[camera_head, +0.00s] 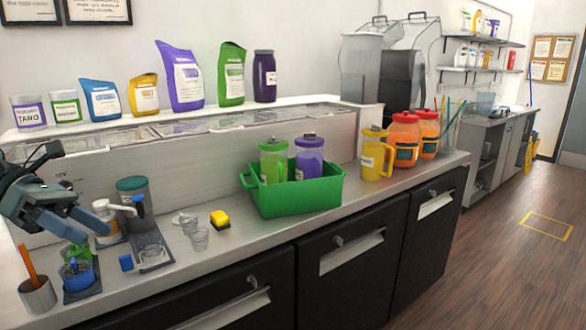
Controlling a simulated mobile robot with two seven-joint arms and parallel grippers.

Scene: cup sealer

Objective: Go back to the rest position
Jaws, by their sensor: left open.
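My left gripper (96,232) comes in from the left edge, dark with blue fingers. It is open, with nothing seen between its fingers. It hangs over the left end of the counter, above a blue cup-like container (77,274) on a dark base. In the picture its fingers lie close to a white pump-like top (104,208). I cannot tell whether they touch it. My right gripper is not in view.
The steel counter (250,237) holds a metal cup with orange sticks (38,294), clear cups (199,238), a yellow sponge (220,219), a green bin (297,199) with two lidded bottles, a yellow pitcher (374,158) and orange jars (404,140). Colored bags line the shelf behind. Floor at right is open.

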